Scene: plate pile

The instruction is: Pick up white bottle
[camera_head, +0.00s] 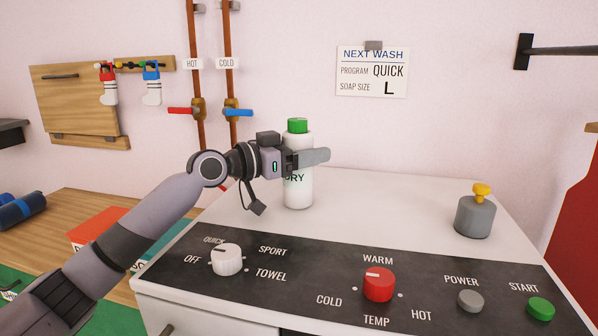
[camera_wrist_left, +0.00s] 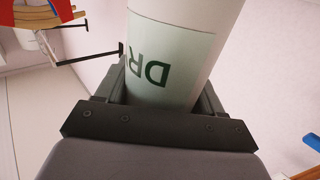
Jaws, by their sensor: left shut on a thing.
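The white bottle (camera_head: 298,190) has a green cap and a dark printed label, of which "RY" shows in the head view. It stands upright on or just above the white top of the washing machine (camera_head: 390,200); I cannot tell whether it touches. My left gripper (camera_head: 305,158) is shut around its upper body, with a finger across its front. In the left wrist view the bottle (camera_wrist_left: 180,50) sits between the jaws, with "DR" on its label. My right gripper is not in view.
A grey container with a yellow knob (camera_head: 474,214) stands at the right of the machine top. The control panel (camera_head: 320,283) with dials and buttons runs along the front. Hot and cold pipes (camera_head: 230,80) rise on the wall behind. The middle of the top is clear.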

